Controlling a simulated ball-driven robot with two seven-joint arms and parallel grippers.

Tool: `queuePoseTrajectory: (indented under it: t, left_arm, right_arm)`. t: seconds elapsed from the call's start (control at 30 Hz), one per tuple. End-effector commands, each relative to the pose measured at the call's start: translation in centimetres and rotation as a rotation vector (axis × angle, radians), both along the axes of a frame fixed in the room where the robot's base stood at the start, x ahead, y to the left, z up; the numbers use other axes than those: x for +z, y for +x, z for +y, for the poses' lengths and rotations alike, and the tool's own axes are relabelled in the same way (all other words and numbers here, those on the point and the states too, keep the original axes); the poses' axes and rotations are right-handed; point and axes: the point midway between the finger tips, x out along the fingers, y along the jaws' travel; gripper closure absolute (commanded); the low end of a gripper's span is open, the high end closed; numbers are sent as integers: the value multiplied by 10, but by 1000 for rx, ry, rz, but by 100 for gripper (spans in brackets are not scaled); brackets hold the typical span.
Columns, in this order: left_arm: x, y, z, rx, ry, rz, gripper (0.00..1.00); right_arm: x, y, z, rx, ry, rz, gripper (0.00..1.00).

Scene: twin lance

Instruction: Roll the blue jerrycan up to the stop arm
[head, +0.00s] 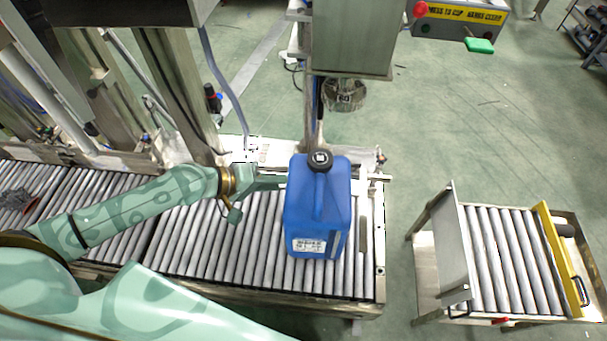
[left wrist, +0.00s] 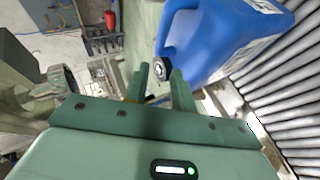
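The blue jerrycan (head: 318,215) stands upright on the roller conveyor (head: 195,245), near its right end, with a black cap on top and a white label low on its front. A short metal bar (head: 377,178), perhaps the stop arm, lies just right of the jerrycan at the conveyor's far right corner. My left gripper (head: 275,182) is at the jerrycan's left side near its top. In the left wrist view the jerrycan (left wrist: 225,40) is beyond the left gripper (left wrist: 160,75), whose fingers are apart with nothing clearly between them. I cannot tell whether they touch it. My right gripper is not seen.
A metal post with a box head (head: 352,40) stands behind the jerrycan. A separate roller cart (head: 510,260) with a yellow end bar stands right, across a floor gap. A control box (head: 460,15) is at top right. Rollers left of the jerrycan are largely clear under my arm.

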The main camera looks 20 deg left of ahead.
Motion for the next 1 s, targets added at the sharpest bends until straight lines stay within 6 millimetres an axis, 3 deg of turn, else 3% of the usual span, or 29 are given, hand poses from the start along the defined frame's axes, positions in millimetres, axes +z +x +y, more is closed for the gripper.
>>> queuePoseTrajectory:
  t: [0.17,0.53,1.0]
  left_arm:
    - [-23,26,-26,0,-3,-1,75]
    - [-65,74,-73,0,0,0,75]
    - [-73,88,-87,-1,4,-3,75]
  right_arm:
    - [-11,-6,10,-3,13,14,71]
    - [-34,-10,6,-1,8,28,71]
    - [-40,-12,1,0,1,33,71]
